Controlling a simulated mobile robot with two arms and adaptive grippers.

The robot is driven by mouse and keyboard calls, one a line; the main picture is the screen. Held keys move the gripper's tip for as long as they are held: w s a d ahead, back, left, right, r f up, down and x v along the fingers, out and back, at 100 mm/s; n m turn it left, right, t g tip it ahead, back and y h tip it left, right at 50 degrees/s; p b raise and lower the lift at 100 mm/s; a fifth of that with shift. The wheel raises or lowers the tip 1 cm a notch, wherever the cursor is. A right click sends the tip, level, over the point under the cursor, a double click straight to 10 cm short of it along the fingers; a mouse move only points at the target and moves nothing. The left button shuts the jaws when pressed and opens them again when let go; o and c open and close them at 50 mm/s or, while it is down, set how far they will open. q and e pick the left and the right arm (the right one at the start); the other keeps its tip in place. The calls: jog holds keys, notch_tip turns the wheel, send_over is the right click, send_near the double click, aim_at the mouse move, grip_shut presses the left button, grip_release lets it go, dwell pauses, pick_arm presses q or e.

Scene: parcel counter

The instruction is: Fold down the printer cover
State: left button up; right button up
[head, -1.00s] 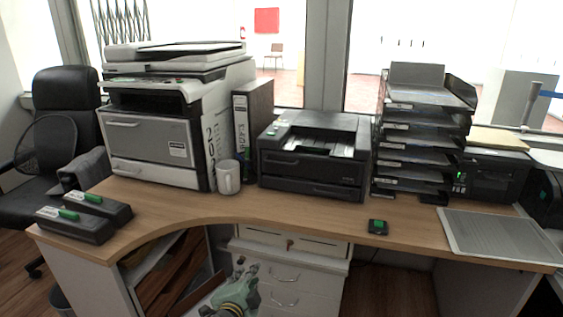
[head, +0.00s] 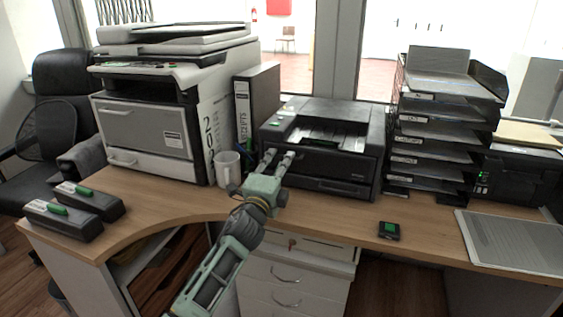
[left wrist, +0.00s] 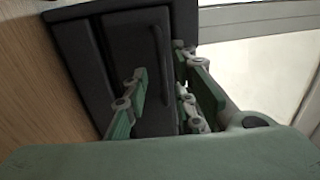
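The black printer (head: 345,165) stands on the desk in the middle of the head view. Its top has a recessed tray, and a flat panel (head: 325,107) lies at the back of the top. I cannot tell for sure which part is the cover. My left gripper (head: 279,155) is in front of the printer's left front, fingers pointing at it. In the left wrist view, the fingers (left wrist: 160,64) are apart with nothing held, and the printer's dark front (left wrist: 100,60) is close beyond them. Whether they touch it is unclear. My right gripper is not in view.
A large white-grey copier (head: 160,110), a binder (head: 258,110) and a white mug (head: 228,170) stand left of the printer. A tray stack (head: 435,135) stands right. A small black device (head: 389,230) lies on the desk (head: 330,211), whose front middle is mostly clear.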

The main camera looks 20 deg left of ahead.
pick_arm(q)
jog(key=shift+w+r, duration=0.25)
jog(key=shift+w, duration=0.35)
jog(key=shift+c, duration=0.5)
grip_shut()
jog(key=shift+f, duration=0.1)
